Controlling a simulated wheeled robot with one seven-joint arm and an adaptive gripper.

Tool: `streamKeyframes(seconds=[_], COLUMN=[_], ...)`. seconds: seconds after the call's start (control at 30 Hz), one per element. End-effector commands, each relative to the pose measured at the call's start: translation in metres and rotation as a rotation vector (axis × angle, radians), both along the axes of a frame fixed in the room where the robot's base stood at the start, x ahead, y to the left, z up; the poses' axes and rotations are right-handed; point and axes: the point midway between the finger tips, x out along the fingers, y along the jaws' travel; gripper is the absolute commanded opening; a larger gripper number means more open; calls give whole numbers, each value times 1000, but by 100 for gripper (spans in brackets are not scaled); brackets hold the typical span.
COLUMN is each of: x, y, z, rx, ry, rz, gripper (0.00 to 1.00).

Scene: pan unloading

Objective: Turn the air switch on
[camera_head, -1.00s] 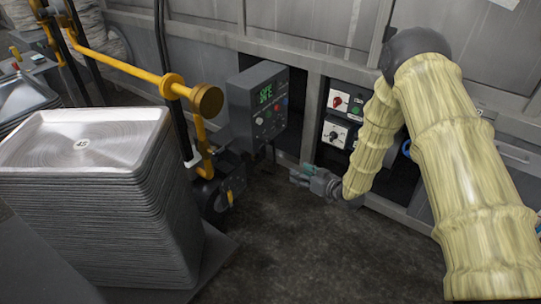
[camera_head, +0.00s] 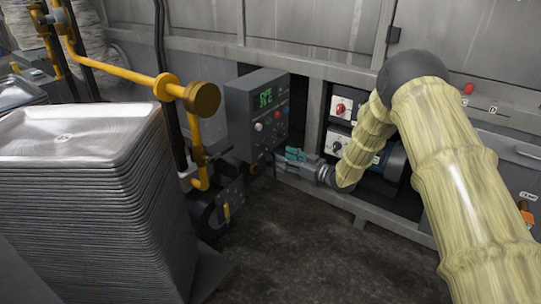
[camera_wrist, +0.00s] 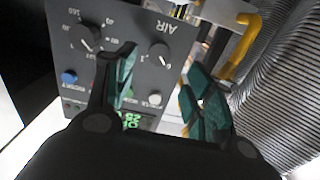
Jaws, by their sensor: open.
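The air switch (camera_wrist: 160,48) is a small round knob beside the upside-down word AIR in the wrist view. It sits on a grey control panel (camera_wrist: 132,36), which also shows in the head view (camera_head: 240,118) with a green display. In the head view I cannot make the switch out. My gripper (camera_head: 288,157) is near the panel's lower right edge there. In the wrist view my gripper (camera_wrist: 162,75) is open and empty, its teal-padded fingers spread in front of the panel with the switch between and beyond them. I cannot tell any contact.
A larger dial (camera_wrist: 90,38), a blue button (camera_wrist: 69,76) and a white knob (camera_wrist: 154,98) share the panel. A tall stack of metal pans (camera_head: 95,190) stands at left. A yellow pipe (camera_head: 130,72) runs beside the panel. Dark floor in front is clear.

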Motion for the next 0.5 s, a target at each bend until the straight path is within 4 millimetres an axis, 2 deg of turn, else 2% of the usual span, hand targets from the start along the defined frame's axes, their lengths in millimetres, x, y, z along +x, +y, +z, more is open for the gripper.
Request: streamKeyframes(seconds=[0.2,0.5], x=[22,41], y=[30,57], z=[-4,-2], rx=[0,-1], ry=[-2,-1], rz=[1,-1], gripper=[53,53])
